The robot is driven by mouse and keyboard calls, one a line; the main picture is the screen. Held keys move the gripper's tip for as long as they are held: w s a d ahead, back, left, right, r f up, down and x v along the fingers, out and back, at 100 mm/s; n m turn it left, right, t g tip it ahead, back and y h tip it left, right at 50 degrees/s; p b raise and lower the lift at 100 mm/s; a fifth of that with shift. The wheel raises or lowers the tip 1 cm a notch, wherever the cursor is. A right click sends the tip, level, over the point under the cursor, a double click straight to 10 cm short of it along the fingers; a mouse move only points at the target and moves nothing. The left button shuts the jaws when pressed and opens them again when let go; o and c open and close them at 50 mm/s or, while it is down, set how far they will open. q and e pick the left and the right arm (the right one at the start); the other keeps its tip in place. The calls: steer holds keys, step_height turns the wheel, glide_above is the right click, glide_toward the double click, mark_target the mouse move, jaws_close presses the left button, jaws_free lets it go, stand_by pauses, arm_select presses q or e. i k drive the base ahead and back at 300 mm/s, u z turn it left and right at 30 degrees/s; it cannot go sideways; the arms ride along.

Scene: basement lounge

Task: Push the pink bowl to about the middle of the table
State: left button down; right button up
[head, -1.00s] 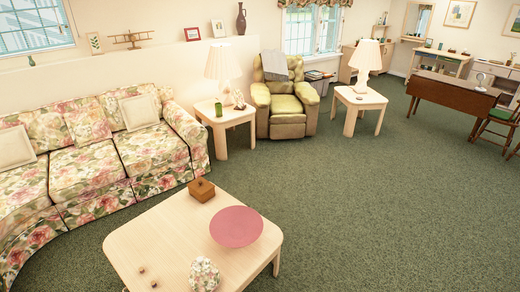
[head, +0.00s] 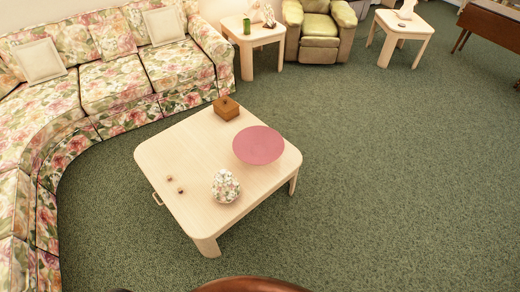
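The pink bowl (head: 258,145) sits on the low pale wooden table (head: 182,150), toward its right side and close to the right edge. It shows as a wide pink disc from above. Neither of my grippers is in the head view, and nothing of mine touches the bowl.
On the table are a brown wooden box (head: 226,108) at the back corner, a floral rounded object (head: 225,186) at the front and two small brown items (head: 175,185) at the left. A floral sofa (head: 120,80) curves behind and left. Green carpet (head: 400,180) is clear at right.

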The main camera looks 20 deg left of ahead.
mark_target(256, 145)
steer(key=z, duration=0.6)
steer(key=i, duration=0.85)
steer(key=z, duration=0.6)
steer(key=i, duration=0.85)
steer(key=u, duration=0.15)
